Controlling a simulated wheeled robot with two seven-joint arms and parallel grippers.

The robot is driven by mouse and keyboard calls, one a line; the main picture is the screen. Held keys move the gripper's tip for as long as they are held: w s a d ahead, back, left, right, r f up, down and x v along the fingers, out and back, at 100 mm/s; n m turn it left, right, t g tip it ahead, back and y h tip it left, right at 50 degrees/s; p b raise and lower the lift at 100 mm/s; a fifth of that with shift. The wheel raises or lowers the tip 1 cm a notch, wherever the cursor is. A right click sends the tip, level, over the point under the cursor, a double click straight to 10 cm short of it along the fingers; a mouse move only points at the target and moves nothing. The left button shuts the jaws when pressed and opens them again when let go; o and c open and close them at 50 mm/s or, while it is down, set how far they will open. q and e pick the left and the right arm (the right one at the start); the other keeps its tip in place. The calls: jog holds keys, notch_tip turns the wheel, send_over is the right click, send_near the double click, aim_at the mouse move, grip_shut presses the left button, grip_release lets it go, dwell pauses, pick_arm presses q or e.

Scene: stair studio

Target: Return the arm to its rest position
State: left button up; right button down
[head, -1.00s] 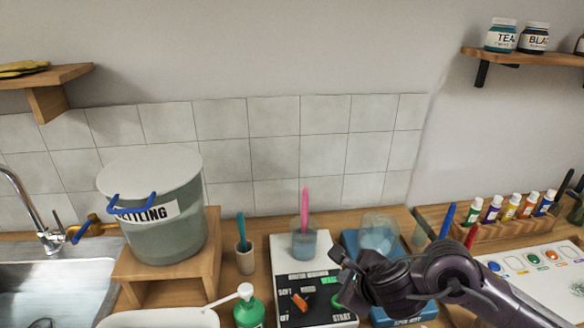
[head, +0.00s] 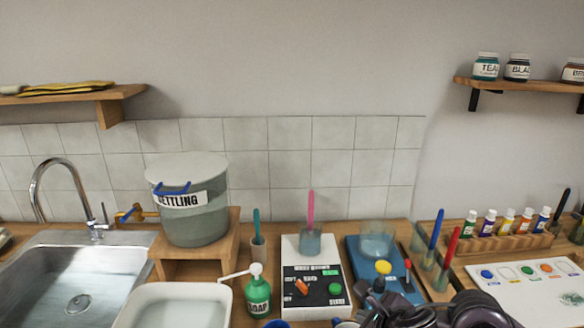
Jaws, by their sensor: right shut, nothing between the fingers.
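My right arm shows at the bottom edge of the head view, right of centre. Its gripper (head: 375,306) is dark, shut and empty, partly cut off by the frame's lower edge. It is in front of the blue device (head: 358,262), which has a yellow knob (head: 383,267) and a clear beaker (head: 377,243) on it. The white device with a black panel (head: 303,248) stands to its left, with a beaker holding a pink stick (head: 311,208). My left gripper is not in view.
A green soap bottle (head: 258,293) and a white basin (head: 225,306) stand front left. A labelled bucket (head: 195,222) sits on a wooden stand (head: 228,248) beside the sink (head: 40,265). Paint bottles in a rack (head: 485,244) and a white palette (head: 505,270) are at right.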

jog(key=s+a+m+y, duration=0.15)
jog(key=a+m, duration=0.35)
jog(key=m, duration=0.5)
jog(key=s+d+f+m+g+h, duration=0.1)
jog(key=s+d+f+m+g, duration=0.15)
jog(key=s+m, duration=0.65)
jog(key=s+d+f+m+g+h, duration=0.15)
jog(key=d+f+m, duration=0.25)
jog(key=m, duration=1)
jog(key=s+d+f+m+g+h, duration=0.15)
jog(key=s+d+f+m, duration=0.25)
jog(key=s+m, duration=0.55)
notch_tip(320, 180, down, 28)
jog(key=w+m+g, duration=0.1)
jog(key=w+m, duration=0.1)
jog(key=s+d+f+g, duration=0.1)
jog(key=s+d+f, duration=0.2)
jog(key=s+f, duration=1.6)
jog(key=shift+s+f, duration=0.35)
jog(key=shift+s, duration=0.2)
